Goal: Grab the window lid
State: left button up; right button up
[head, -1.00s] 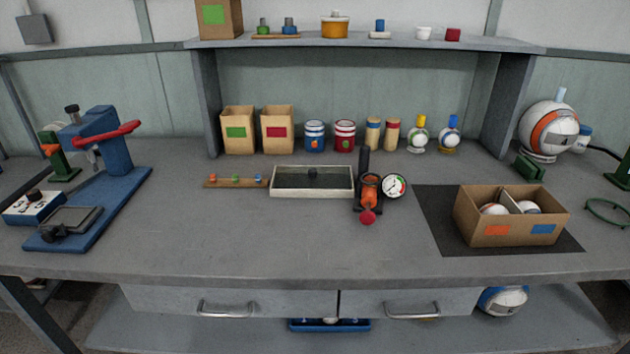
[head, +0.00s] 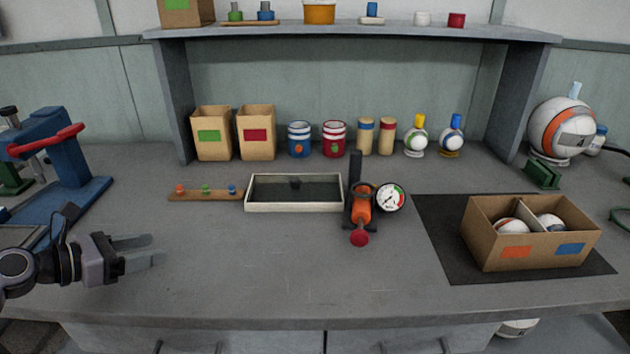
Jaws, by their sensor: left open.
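My left gripper (head: 150,249) is in the head view at the lower left, over the bench front. It is open and empty, its fingers pointing right. It is apart from the lid, to its left and nearer the front edge. My right gripper is out of view.
A wooden strip with small coloured knobs (head: 205,195) lies left of the lid. An orange pump (head: 361,207) with a gauge (head: 390,197) stands close on its right. A blue press (head: 55,160) is far left, a ball carton (head: 527,253) right. The front middle is clear.

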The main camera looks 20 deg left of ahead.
aim_at(266, 192)
jog(key=i+l, duration=0.7)
jog(key=i, duration=0.2)
